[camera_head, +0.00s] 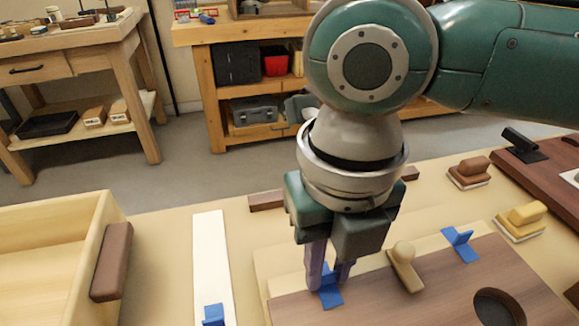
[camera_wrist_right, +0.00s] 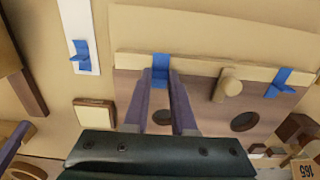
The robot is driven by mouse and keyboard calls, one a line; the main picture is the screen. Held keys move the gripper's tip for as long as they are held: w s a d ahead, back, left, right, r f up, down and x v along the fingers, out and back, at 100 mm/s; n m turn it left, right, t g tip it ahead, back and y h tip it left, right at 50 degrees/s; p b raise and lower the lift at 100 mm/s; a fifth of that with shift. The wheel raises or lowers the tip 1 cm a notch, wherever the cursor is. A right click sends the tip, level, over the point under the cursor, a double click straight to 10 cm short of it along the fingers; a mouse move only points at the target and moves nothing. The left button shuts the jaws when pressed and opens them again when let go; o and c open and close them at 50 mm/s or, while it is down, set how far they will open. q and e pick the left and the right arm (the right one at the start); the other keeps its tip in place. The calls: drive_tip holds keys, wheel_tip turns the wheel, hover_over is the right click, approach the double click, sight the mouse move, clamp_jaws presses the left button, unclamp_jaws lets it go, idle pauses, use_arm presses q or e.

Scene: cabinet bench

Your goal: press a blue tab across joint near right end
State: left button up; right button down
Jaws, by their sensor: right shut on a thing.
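My right gripper (camera_head: 330,272) points down and is shut on the upright fin of a blue tab (camera_head: 331,298). This tab also shows between the fingertips in the right wrist view (camera_wrist_right: 160,66). It lies at the joint between the dark wood board (camera_head: 440,285) and a pale wood strip (camera_head: 432,242); firm contact cannot be told. A second blue tab (camera_head: 461,246) sits across the same joint farther right. A third blue tab (camera_head: 213,316) is on a white strip (camera_head: 208,250) to the left. A purple-grey bar like a finger of my left gripper (camera_wrist_right: 12,142) shows at the wrist view's left edge.
A tan knobbed piece (camera_head: 404,265) stands at the joint between the two tabs. The board has a round hole (camera_head: 497,308). A wooden drawer (camera_head: 50,260) with a brown handle stands at left. Wood-handled blocks (camera_head: 521,220) lie at right.

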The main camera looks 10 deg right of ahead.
use_arm(q)
drive_tip(key=shift+d+r+p, duration=0.1)
drive_tip(key=shift+r+p, duration=0.25)
drive_tip(key=shift+p, duration=0.05)
idle(0.6)
use_arm(e)
drive_tip(key=shift+c, duration=1.3)
unclamp_jaws()
use_arm(q)
drive_tip(key=shift+r, duration=0.1)
use_arm(e)
drive_tip(key=shift+r, duration=0.1)
wheel_tip(320, 180, up, 2)
drive_tip(key=p, duration=0.2)
drive_tip(key=shift+r+p, duration=0.2)
drive_tip(key=shift+p, duration=0.2)
wheel_tip(320, 180, up, 5)
drive_tip(key=p, duration=0.5)
drive_tip(key=shift+p, duration=0.3)
use_arm(q)
wheel_tip(320, 180, up, 8)
